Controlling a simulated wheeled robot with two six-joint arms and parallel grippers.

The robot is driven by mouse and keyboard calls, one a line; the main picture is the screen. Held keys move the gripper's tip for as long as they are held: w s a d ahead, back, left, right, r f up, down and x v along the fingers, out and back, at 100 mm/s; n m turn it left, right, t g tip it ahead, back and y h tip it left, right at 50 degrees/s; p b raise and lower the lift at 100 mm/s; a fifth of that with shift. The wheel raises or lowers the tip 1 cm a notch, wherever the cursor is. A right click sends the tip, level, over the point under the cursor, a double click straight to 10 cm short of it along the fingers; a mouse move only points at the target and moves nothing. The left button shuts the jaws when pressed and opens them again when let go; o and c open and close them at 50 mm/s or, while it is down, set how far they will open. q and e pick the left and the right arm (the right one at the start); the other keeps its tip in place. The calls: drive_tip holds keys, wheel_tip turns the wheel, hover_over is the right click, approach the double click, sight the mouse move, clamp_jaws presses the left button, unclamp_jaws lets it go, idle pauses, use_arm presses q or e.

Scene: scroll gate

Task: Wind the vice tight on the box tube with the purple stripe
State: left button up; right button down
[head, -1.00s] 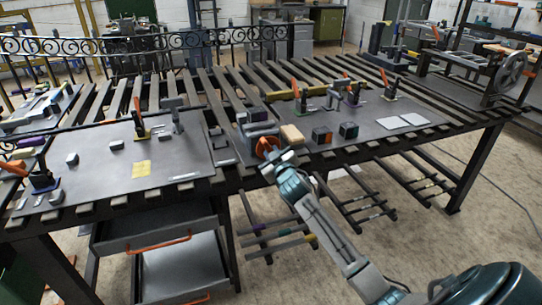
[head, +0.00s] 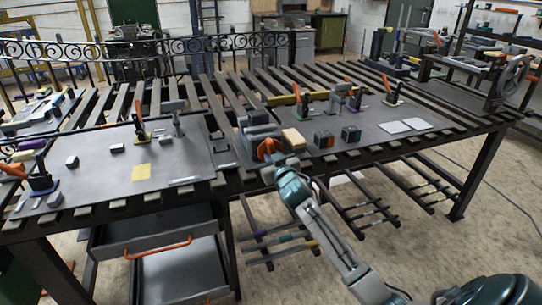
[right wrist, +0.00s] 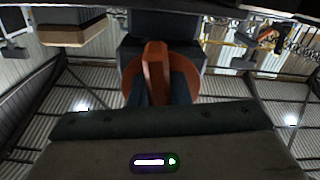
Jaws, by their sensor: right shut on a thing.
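The vice (head: 255,132) stands at the front edge of the slatted bench, with its orange handwheel (head: 268,149) facing me. A grey tube end with a purple patch (head: 260,117) shows at the top of the vice; how firmly the jaws meet it cannot be told. My right gripper (head: 270,165) is at the handwheel from the front. In the right wrist view the orange handwheel (right wrist: 185,84) is close ahead, and my right gripper (right wrist: 156,95) is shut on its upright orange handle (right wrist: 156,62). My left gripper is not in view.
Toggle clamps stand on the dark plates either side. An open drawer (head: 160,235) hangs below the bench at left. Tubes lie on the lower rack.

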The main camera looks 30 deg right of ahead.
drive_tip(key=shift+f, duration=0.25)
drive_tip(key=c, duration=1.5)
unclamp_jaws()
drive_tip(key=shift+c, duration=0.2)
drive_tip(key=shift+o, duration=0.9)
drive_tip(key=shift+s+r, duration=0.1)
drive_tip(key=shift+r, duration=0.1)
drive_tip(key=shift+s, duration=0.25)
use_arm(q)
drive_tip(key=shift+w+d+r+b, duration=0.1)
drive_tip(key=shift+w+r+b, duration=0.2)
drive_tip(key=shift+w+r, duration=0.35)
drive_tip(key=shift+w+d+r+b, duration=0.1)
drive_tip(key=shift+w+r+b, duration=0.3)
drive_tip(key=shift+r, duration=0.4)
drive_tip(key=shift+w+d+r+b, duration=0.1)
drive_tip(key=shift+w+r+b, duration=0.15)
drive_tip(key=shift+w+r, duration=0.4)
use_arm(e)
drive_tip(key=v, duration=1)
drive_tip(key=shift+s+a, duration=0.15)
drive_tip(key=shift+a, duration=0.05)
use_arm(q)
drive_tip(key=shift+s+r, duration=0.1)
